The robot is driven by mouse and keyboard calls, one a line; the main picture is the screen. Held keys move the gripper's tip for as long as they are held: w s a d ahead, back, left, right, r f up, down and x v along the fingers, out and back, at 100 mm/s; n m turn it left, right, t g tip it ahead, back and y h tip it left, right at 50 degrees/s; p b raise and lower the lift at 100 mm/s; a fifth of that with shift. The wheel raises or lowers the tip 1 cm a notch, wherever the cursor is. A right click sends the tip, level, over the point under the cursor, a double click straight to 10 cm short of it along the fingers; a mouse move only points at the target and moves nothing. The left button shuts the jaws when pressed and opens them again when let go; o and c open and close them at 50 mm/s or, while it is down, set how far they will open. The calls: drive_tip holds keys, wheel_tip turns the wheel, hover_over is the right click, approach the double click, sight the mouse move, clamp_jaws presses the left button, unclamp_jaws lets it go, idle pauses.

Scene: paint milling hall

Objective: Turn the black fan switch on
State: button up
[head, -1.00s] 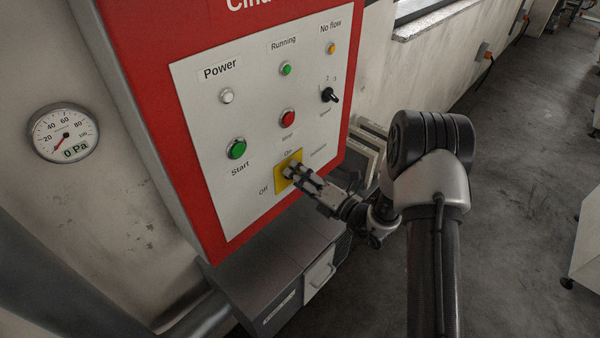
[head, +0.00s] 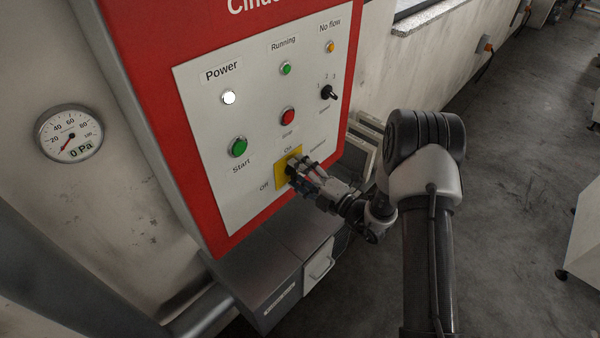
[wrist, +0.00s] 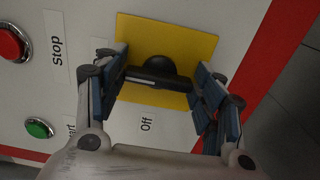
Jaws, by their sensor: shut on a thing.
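The black switch handle (wrist: 157,88) sits on a square yellow plate (wrist: 195,46), which also shows low on the panel in the head view (head: 281,176). My gripper (head: 294,172) is at that plate, and in the wrist view its fingers (wrist: 160,82) are closed on the handle from both ends. The handle's bar lies along the panel's vertical, in line with the On label (head: 288,150); the Off label (head: 264,187) is to the plate's left. In the head view my fingers hide most of the handle. The white Power lamp (head: 229,98) is lit.
Green Start (head: 238,147) and red Stop (head: 288,117) buttons are above the plate. A small black speed selector (head: 328,92) is at upper right. A gauge (head: 70,133) reads 0 Pa. A grey box (head: 285,275) is below the panel; open floor lies right.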

drive_tip(key=o, duration=1)
drive_tip(key=shift+o, duration=0.2)
drive_tip(key=v, duration=1.2)
